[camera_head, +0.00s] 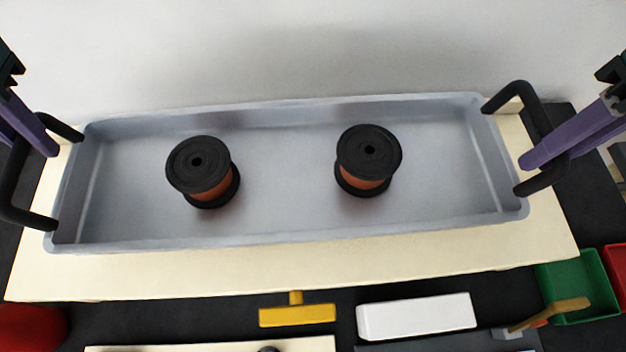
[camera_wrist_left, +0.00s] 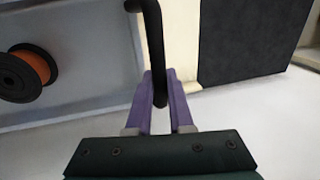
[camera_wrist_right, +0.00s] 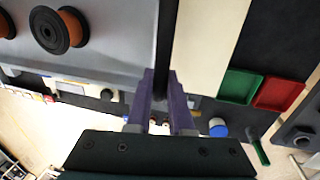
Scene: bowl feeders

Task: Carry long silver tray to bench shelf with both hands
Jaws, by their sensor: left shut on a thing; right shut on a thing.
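The long silver tray (camera_head: 290,227) lies across the middle of the head view, over a pale cream board (camera_head: 300,268). It carries two black spools with orange windings, one left of centre (camera_head: 203,172) and one right of centre (camera_head: 368,160), both upright. Each short end has a black bar handle. My left gripper (camera_head: 48,145) is shut on the left handle (camera_head: 12,190), and its purple fingers straddle the bar in the left wrist view (camera_wrist_left: 165,95). My right gripper (camera_head: 535,160) is shut on the right handle (camera_head: 530,105). The right wrist view (camera_wrist_right: 160,90) shows its fingers at the bar.
Below the board on a dark surface are a yellow T-shaped piece (camera_head: 297,315), a white block (camera_head: 416,316), a green bin (camera_head: 577,285), a red bin (camera_head: 615,262) and a red round object (camera_head: 30,328). A plain white surface lies beyond the tray.

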